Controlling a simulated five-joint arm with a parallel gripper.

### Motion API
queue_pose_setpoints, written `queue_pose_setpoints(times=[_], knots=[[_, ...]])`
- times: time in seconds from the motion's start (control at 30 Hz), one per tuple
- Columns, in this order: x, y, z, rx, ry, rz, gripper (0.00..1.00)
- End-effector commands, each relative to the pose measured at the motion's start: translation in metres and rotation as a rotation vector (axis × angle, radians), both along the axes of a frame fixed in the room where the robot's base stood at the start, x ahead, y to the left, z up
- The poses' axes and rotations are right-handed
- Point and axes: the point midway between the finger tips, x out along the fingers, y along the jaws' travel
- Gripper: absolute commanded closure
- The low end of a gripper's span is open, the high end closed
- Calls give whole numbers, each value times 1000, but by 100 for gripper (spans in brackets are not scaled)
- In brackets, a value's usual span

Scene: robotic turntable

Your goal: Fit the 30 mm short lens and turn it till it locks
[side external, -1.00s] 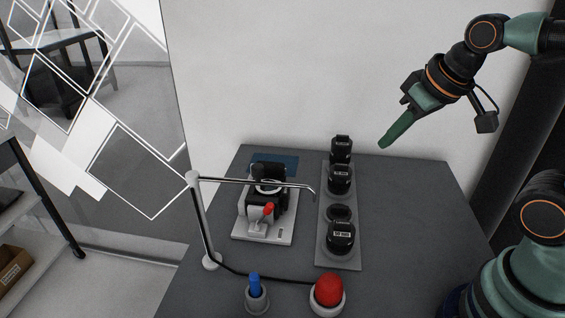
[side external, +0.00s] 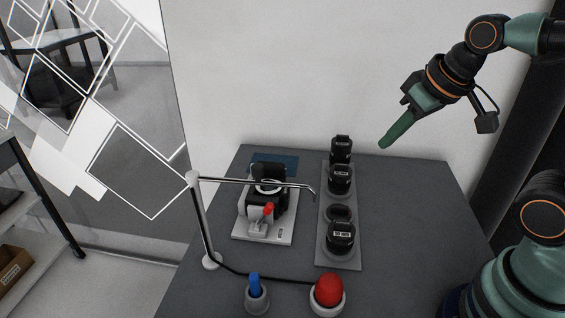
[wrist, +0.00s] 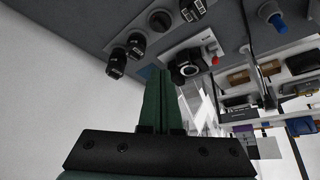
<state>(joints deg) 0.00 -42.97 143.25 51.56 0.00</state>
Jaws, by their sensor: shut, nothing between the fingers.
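My gripper (side external: 386,142) is shut and empty, held in the air above and right of the table's back; its fingers are pressed together in the wrist view (wrist: 160,84). A black camera body (side external: 268,189) with a pale ring on top sits on a light base plate (side external: 242,232) with a red-tipped lever (side external: 267,209). To its right, a grey rack (side external: 345,264) holds three black lenses: a back one (side external: 341,149), a middle one (side external: 340,179) and a front one (side external: 341,239). Their labels are too small to read. A round dark seat (side external: 339,212) between the middle and front lenses looks empty.
A bent metal rod on a pale post (side external: 198,222) reaches over the table in front of the camera body. A red dome (side external: 328,289) and a blue peg in a grey cup (side external: 255,288) stand at the front. The table (side external: 415,220) is clear right of the rack.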

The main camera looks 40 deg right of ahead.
Motion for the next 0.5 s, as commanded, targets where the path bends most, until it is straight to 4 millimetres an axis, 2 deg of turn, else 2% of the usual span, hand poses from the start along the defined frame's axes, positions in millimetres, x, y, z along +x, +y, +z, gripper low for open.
queue_pose_setpoints(times=[0.43,0.47,0.5], knots=[[0,0,0,0,0,0,100],[0,0,0,0,0,0,92],[0,0,0,0,0,0,77]])
